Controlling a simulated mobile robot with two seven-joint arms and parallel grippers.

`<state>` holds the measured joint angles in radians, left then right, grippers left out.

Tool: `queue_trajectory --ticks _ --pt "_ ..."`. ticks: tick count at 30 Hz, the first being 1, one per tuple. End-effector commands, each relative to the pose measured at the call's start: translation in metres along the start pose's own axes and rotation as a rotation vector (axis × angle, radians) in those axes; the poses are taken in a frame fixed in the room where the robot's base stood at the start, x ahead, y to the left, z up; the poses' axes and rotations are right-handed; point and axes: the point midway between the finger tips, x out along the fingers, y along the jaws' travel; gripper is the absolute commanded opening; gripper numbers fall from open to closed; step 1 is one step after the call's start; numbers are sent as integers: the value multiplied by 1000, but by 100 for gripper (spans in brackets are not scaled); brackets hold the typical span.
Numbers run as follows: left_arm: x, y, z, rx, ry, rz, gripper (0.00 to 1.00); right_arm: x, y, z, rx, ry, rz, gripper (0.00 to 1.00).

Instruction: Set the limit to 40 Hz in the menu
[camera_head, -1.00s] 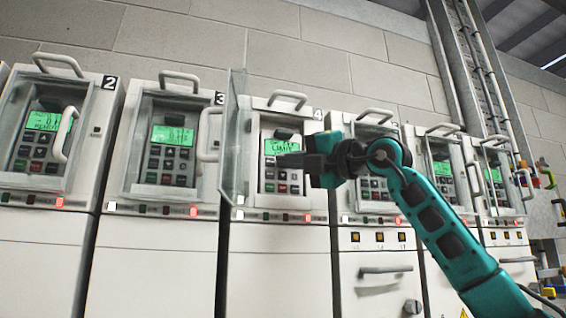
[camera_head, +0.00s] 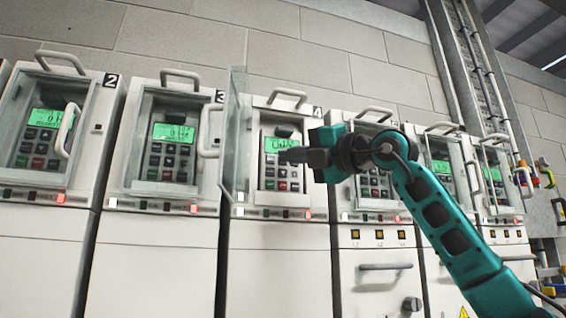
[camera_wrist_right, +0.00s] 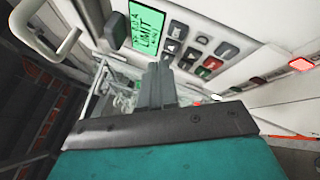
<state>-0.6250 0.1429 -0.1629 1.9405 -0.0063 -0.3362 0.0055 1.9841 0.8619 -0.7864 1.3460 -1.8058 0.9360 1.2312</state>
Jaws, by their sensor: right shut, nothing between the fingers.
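Drive 4 (camera_head: 290,103) has its clear cover (camera_head: 236,135) swung open to the left. Its green display (camera_head: 272,145) is lit, partly covered by my gripper in the head view. In the right wrist view the display (camera_wrist_right: 146,27) reads "LIMIT", with another line I cannot read surely. The keypad (camera_wrist_right: 196,47) has dark keys, a red key and a green key. My right gripper (camera_head: 284,157) is shut and empty, its tips in front of the upper keys. In the wrist view the fingertips (camera_wrist_right: 163,62) are close to a dark key; I cannot tell whether they touch. My left gripper is out of view.
Drives 2 (camera_head: 40,125) and 3 (camera_head: 165,135) stand to the left with lit displays. More drives (camera_head: 440,165) stand to the right, partly behind my right arm. Handles (camera_head: 208,133) stick out from the covers. A red lamp (camera_head: 308,214) glows below the keypad.

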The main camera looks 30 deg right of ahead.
Motion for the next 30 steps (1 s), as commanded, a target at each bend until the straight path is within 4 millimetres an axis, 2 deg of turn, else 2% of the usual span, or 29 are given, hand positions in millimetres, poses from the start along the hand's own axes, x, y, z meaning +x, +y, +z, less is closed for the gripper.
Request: queue_trajectory --ticks 5,15,30 --pt "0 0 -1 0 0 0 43 -1 -1 2 0 0 -1 0" --pt "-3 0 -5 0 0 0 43 -15 -8 21 0 0 -2 0" --pt "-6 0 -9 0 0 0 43 -8 -10 24 0 0 -1 0"
